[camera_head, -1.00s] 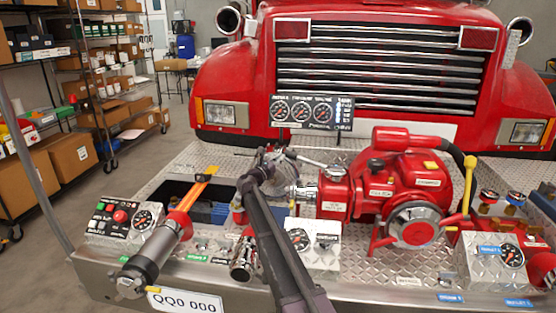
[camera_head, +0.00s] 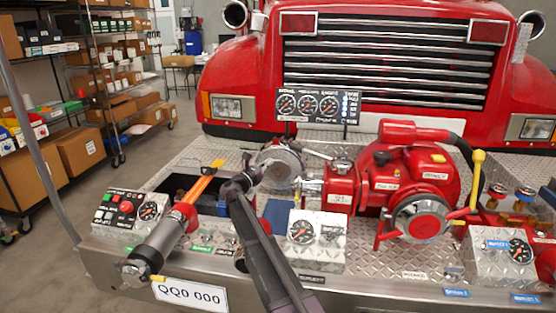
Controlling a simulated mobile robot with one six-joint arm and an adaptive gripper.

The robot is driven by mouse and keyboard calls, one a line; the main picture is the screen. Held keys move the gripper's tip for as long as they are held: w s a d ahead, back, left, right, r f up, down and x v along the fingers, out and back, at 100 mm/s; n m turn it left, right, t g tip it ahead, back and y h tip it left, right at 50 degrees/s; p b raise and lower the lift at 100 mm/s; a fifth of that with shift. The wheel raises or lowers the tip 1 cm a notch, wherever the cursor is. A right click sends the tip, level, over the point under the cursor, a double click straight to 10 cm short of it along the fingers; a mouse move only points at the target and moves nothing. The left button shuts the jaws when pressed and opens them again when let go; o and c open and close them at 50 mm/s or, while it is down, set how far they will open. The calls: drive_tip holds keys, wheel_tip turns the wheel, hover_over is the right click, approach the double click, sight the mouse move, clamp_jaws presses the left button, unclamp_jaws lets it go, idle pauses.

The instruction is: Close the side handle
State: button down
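I cannot tell for certain which part is the side handle. A silver lever (camera_head: 318,154) lies nearly level above the pipe on the left side of the red pump (camera_head: 410,185). A yellow-knobbed lever (camera_head: 477,180) stands upright at the pump's right side. My dark arm reaches up from the bottom edge and bends left of the round silver fitting (camera_head: 277,165). My gripper (camera_head: 252,172) appears small and dark beside that fitting, left of the silver lever and apart from it. Its fingers are too unclear to show whether they are open.
A grey and red nozzle (camera_head: 160,243) with an orange bar lies at the bumper's left. Gauge boxes (camera_head: 316,240) stand along the front edge. A gauge panel (camera_head: 318,104) stands behind. An open recess lies left of my arm. Shelves (camera_head: 85,90) are at far left.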

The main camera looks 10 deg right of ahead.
drive_tip(key=shift+b+v, duration=0.35)
drive_tip(key=shift+v, duration=1.75)
drive_tip(key=shift+r, duration=0.1)
drive_tip(key=a+r+n+t+y+p, duration=0.2)
drive_tip(key=n+t+y, duration=0.2)
drive_tip(key=n+y, duration=0.45)
drive_tip(key=a+r+n+t+y+p, duration=0.1)
drive_tip(key=n+t+y+p, duration=0.3)
drive_tip(key=n, duration=0.7)
drive_tip(key=s+f+n+g+y, duration=0.2)
drive_tip(key=s+f+n+g, duration=0.1)
drive_tip(key=s+n, duration=0.2)
drive_tip(key=s+f+n+g+y+p, duration=0.1)
drive_tip(key=s+f+n+g+y, duration=0.2)
drive_tip(key=n, duration=0.4)
drive_tip(key=s+f+n+g+y, duration=0.2)
drive_tip(key=s+f+n+g, duration=0.2)
drive_tip(key=s+n, duration=0.3)
drive_tip(key=shift+s+d+g+y+p, duration=0.25)
drive_tip(key=shift+d+g+p, duration=0.1)
drive_tip(key=shift+g, duration=0.25)
drive_tip(key=s+d+f+n+g+h+p, duration=0.1)
drive_tip(key=s+d+g, duration=0.4)
drive_tip(key=s, duration=0.6)
drive_tip(key=s+d+f+n+g+h+p, duration=0.2)
drive_tip(key=s+d+n+g, duration=0.3)
drive_tip(key=s, duration=0.7)
drive_tip(key=shift+d+f+n+h, duration=0.75)
drive_tip(key=shift+d+f+h, duration=0.1)
drive_tip(key=shift+d, duration=0.15)
